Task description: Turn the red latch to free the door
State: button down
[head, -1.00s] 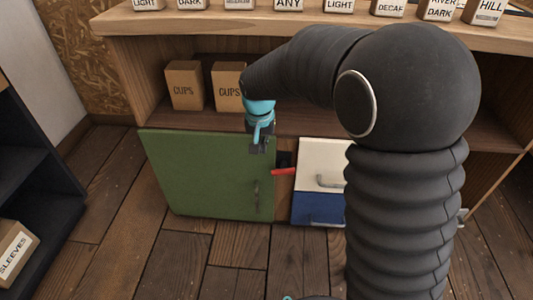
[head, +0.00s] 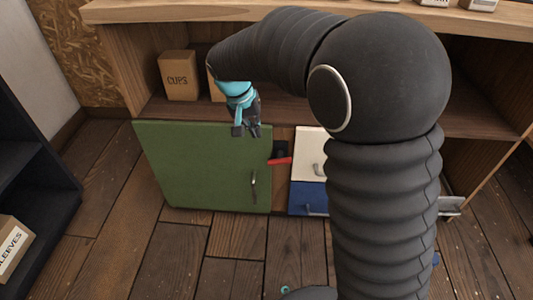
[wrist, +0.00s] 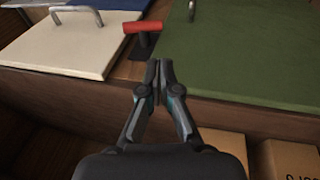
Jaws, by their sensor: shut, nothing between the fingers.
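The red latch (head: 280,161) is a short bar on a dark mount, just right of the green door (head: 195,170). It lies roughly level, with its left end at the door's right edge. In the wrist view the latch (wrist: 143,27) is beyond my fingertips, between the green door (wrist: 245,50) and the white drawer. My gripper (head: 246,131) is shut and empty. It is near the door's top right corner, up and left of the latch and apart from it. The wrist view shows my fingertips (wrist: 159,66) together, with a gap to the latch.
A white drawer front (head: 308,150) and a blue one (head: 308,197) with metal handles sit right of the latch. The door has a vertical handle (head: 254,187). A cups box (head: 178,76) stands on the shelf above. A dark shelf unit (head: 35,190) is at left. The floor before the door is clear.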

aim_at(270, 162)
jog(key=shift+d+r+h, duration=0.1)
jog(key=shift+h, duration=0.2)
jog(key=b+x, duration=0.2)
jog(key=x, duration=1.2)
jog(key=shift+a, duration=0.25)
